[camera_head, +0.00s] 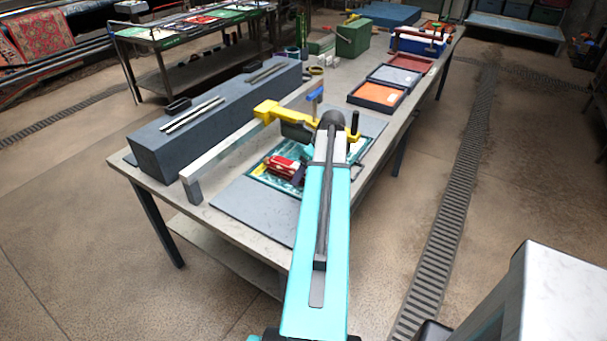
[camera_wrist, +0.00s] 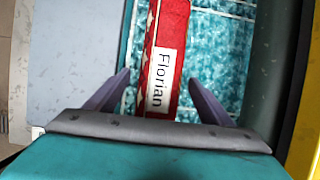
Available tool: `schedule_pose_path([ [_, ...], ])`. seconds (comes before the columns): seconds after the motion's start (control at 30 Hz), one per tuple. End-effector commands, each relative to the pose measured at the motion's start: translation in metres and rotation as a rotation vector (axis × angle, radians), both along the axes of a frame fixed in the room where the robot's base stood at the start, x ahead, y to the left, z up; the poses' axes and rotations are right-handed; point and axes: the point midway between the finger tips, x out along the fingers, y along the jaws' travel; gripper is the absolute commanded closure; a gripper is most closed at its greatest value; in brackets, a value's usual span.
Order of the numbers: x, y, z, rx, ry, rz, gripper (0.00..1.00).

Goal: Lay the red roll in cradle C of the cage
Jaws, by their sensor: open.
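The red roll (camera_head: 284,165) lies on a teal patterned mat (camera_head: 257,176) on the workbench. In the wrist view the red roll (camera_wrist: 168,50) runs up the picture and bears a white label reading "Florian". My gripper (camera_wrist: 158,82) is open and empty, with one dark finger on each side of the roll and gaps between. I cannot tell how high the fingers are above the mat. In the head view my arm hides most of the gripper and part of the mat. I cannot make out the cage or cradle C with certainty.
A long dark block (camera_head: 220,115) with metal rods stands at the bench's left. A pale bar with a yellow bracket (camera_head: 285,113) stands beside the mat. Shallow trays (camera_head: 378,96) and a green box (camera_head: 352,38) are farther back. A grey sheet (camera_head: 250,214) lies bare in front.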

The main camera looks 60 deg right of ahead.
Motion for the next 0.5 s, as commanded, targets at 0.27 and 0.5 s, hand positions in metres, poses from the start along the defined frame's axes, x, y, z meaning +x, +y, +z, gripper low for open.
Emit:
schedule_pose_path([
  [0.27,0.007,0.000,-0.016,0.000,0.000,0.001,0.25],
  [0.5,0.008,0.000,-0.017,-0.001,-0.001,0.001,0.25],
])
